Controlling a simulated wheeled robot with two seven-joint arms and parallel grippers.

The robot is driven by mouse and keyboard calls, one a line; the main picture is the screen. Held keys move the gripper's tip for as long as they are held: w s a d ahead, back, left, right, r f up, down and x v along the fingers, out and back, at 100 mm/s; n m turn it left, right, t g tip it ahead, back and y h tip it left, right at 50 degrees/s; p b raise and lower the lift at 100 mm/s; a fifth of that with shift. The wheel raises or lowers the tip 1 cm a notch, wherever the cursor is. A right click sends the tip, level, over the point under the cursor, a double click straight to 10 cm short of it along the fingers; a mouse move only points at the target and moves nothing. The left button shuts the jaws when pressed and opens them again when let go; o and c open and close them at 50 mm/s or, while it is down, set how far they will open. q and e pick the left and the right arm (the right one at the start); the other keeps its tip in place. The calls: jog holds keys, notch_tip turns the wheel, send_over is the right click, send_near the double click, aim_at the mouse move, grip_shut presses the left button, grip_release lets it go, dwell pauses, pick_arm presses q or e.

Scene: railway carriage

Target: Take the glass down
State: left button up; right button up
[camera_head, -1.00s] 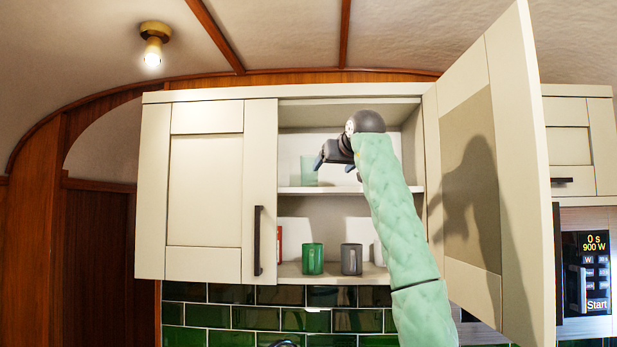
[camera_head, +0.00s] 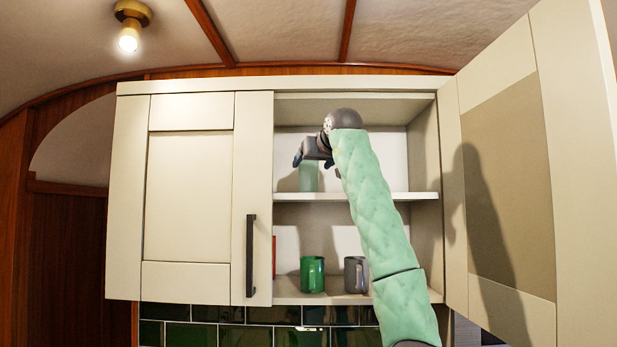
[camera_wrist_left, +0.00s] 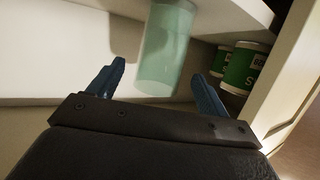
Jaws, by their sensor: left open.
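The glass (camera_head: 308,179) is a pale green, see-through tumbler on the upper shelf (camera_head: 345,196) of the open wall cabinet. My left gripper (camera_head: 313,163) is in front of the glass and partly covers its upper part in the head view. In the left wrist view the glass (camera_wrist_left: 166,48) shows beyond and between the spread fingertips of the left gripper (camera_wrist_left: 157,86). The fingers are open and hold nothing. My right gripper is not in view.
A green mug (camera_head: 312,275) and a grey mug (camera_head: 355,274) stand on the lower shelf. The right cabinet door (camera_head: 510,180) stands open; the left door (camera_head: 190,190) is shut. Green-labelled cans (camera_wrist_left: 247,68) show at the right in the wrist view, near a cabinet wall.

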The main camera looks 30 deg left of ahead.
aim_at(307, 170)
pick_arm(q)
jog(key=shift+w+a+f, duration=0.15)
jog(key=shift+w+a, duration=0.15)
jog(key=shift+a, duration=0.15)
jog(key=shift+w+a+p, duration=0.15)
jog(key=shift+a+p, duration=0.05)
jog(key=shift+p, duration=0.25)
jog(key=shift+w+a+p, duration=0.3)
jog(key=shift+a+p, duration=0.05)
jog(key=shift+p, duration=0.4)
jog(key=p+x, duration=0.2)
jog(key=x, duration=0.1)
jog(key=shift+w+a, duration=0.1)
jog(key=shift+a, duration=0.05)
jog(key=shift+a+f, duration=0.1)
jog(key=shift+f, duration=0.05)
jog(key=shift+c, duration=0.2)
jog(key=c, duration=1.1)
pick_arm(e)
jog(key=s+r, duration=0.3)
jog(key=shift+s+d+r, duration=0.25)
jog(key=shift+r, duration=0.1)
